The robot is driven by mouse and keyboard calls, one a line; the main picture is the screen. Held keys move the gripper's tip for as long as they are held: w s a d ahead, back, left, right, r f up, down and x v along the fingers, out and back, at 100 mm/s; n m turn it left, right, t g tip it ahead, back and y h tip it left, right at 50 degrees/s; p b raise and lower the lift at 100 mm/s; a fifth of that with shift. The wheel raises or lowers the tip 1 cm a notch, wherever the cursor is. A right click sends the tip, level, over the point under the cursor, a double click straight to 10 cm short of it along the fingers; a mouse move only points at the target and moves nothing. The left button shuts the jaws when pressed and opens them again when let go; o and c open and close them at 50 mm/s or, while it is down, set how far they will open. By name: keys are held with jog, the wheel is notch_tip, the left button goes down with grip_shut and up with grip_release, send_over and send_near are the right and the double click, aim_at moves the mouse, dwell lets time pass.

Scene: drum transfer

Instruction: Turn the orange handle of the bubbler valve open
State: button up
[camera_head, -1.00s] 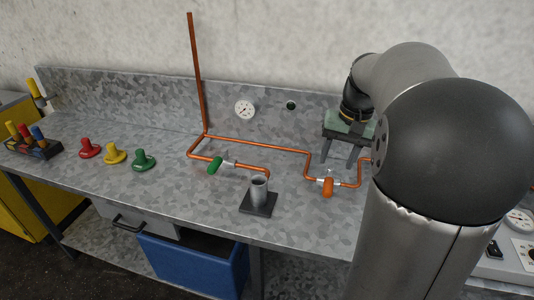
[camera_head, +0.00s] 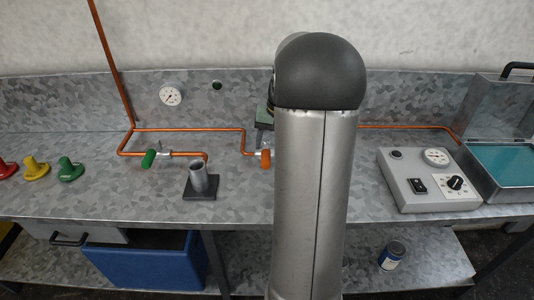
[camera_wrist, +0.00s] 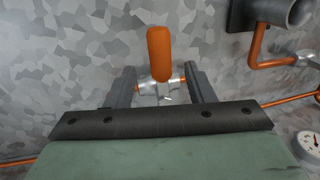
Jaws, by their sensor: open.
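The orange handle (camera_head: 266,158) of the bubbler valve shows just left of my arm in the head view. In the wrist view the orange handle (camera_wrist: 159,54) points up the picture from the silvery valve body (camera_wrist: 152,87), which sits on a copper pipe. My gripper (camera_wrist: 159,70) is open, with one dark finger on each side of the valve and visible gaps between. Nothing is held. In the head view my arm hides most of the gripper; only a greenish edge of it shows.
A green-handled valve (camera_head: 149,159) and a metal cup on a dark base (camera_head: 199,182) stand left of the orange handle. A control box (camera_head: 426,180) and an open case (camera_head: 500,165) are at the right. A copper riser (camera_head: 110,62) stands at the left. The front bench top is partly clear.

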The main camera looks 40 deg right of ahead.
aim_at(267, 155)
jog(key=shift+w+a+f, duration=0.15)
jog(key=shift+a+f, duration=0.05)
jog(key=shift+f, duration=0.9)
jog(key=shift+w+a+f, duration=0.15)
jog(key=shift+f, duration=0.95)
jog(key=shift+c, duration=0.3)
grip_shut()
